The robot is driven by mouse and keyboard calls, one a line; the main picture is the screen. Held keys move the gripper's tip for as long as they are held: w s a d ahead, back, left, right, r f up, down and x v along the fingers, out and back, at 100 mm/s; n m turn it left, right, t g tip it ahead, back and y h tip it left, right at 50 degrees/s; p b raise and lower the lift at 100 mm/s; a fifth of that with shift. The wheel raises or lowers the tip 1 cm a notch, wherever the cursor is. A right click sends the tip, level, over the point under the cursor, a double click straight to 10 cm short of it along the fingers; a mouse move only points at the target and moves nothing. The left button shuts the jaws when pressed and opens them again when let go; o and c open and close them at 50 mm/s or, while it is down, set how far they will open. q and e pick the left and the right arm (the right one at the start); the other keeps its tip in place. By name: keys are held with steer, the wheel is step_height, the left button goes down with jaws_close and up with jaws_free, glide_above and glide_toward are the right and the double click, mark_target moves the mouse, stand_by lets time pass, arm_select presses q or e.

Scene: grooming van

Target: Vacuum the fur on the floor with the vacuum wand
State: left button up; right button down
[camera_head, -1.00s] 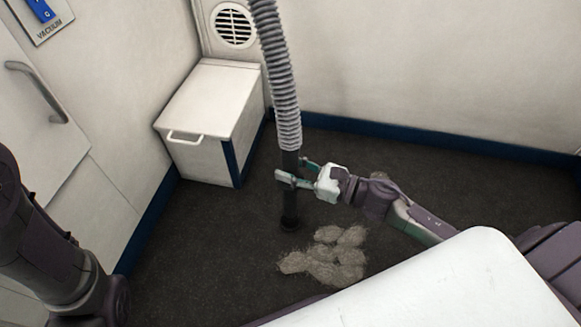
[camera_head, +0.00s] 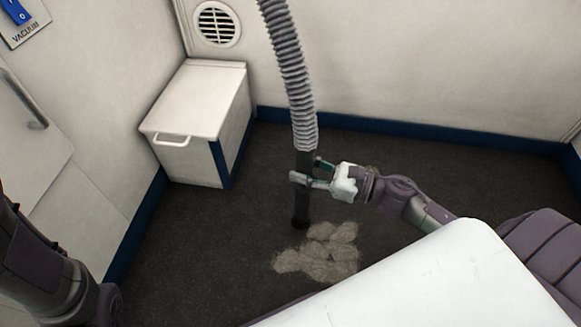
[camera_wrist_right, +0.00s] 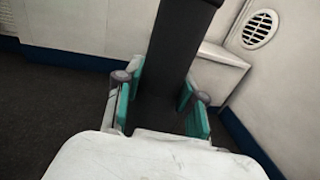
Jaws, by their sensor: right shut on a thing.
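The vacuum wand (camera_head: 303,208) is a dark upright tube under a grey ribbed hose (camera_head: 292,80). My right gripper (camera_head: 304,179) is shut around the wand's tube, just below the hose. In the right wrist view the dark wand (camera_wrist_right: 175,60) stands between the gripper's green-padded fingers (camera_wrist_right: 158,108). The wand's lower end is at the floor, beside the upper left of the fur (camera_head: 322,255). The fur is a pale, flat, several-clump patch on the dark floor (camera_head: 210,255). My left gripper is out of view; only part of my left arm shows at the lower left.
A white box with a handle (camera_head: 182,115) stands against the back-left wall. A blue VACUUM switch (camera_head: 17,12) is on the left wall. Open floor lies left of the fur.

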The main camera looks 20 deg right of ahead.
steer(key=w+d+v, duration=0.1)
steer(key=v, duration=0.6)
steer(key=shift+r, duration=0.1)
stand_by(1.0)
steer(key=v, duration=0.6)
steer(key=shift+w+d+p, duration=0.2)
steer(key=shift+d+p, duration=0.15)
steer(key=shift+d, duration=0.2)
steer(key=shift+a, duration=0.1)
stand_by(0.9)
